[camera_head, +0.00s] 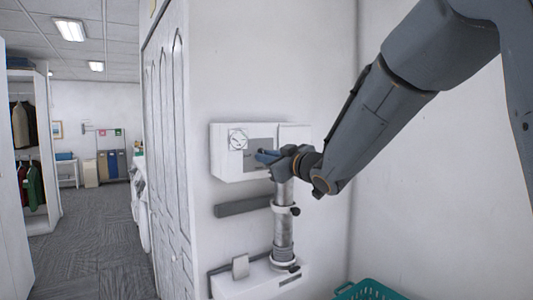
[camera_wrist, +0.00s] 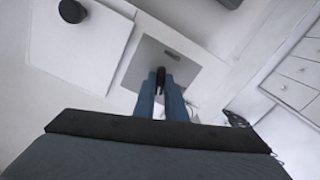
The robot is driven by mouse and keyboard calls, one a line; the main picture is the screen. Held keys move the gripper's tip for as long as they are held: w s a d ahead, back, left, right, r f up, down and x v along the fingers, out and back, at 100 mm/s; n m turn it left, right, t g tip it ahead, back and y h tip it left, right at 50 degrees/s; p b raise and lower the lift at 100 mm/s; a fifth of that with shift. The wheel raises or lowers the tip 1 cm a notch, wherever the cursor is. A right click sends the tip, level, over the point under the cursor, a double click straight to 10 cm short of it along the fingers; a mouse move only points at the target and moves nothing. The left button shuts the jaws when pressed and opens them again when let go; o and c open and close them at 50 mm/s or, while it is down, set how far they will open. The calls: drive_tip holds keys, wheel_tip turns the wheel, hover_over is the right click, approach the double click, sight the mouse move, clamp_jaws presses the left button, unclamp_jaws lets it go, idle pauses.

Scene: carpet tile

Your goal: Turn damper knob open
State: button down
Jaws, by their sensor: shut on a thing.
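A white box (camera_head: 228,165) is mounted on the wall, with a grey panel (camera_head: 258,143) on its front. The panel also shows in the wrist view (camera_wrist: 188,70). My gripper (camera_head: 264,157) is at this panel, its blue fingers pointing at the box. In the wrist view my gripper (camera_wrist: 160,78) is shut on a small dark piece, which I take to be the damper knob (camera_wrist: 160,76). The fingers hide much of it, and its turn angle cannot be told. In the head view the knob is hidden by the fingers.
A round white-faced dial (camera_head: 238,139) sits left of the panel. A silver duct (camera_head: 283,230) with dark clamp knobs runs below my gripper to a lower white box (camera_head: 260,282). A grey bar (camera_head: 242,207) is on the wall. A teal basket (camera_head: 368,290) stands at the bottom right.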

drive_tip(key=shift+m+p, duration=0.95)
drive_tip(key=shift+m, duration=0.95)
drive_tip(key=c, duration=1.8)
unclamp_jaws()
drive_tip(key=b+v, duration=0.2)
drive_tip(key=v, duration=0.5)
drive_tip(key=shift+s+d+b, duration=0.25)
drive_tip(key=shift+s+b, duration=0.1)
drive_tip(key=shift+b, duration=0.05)
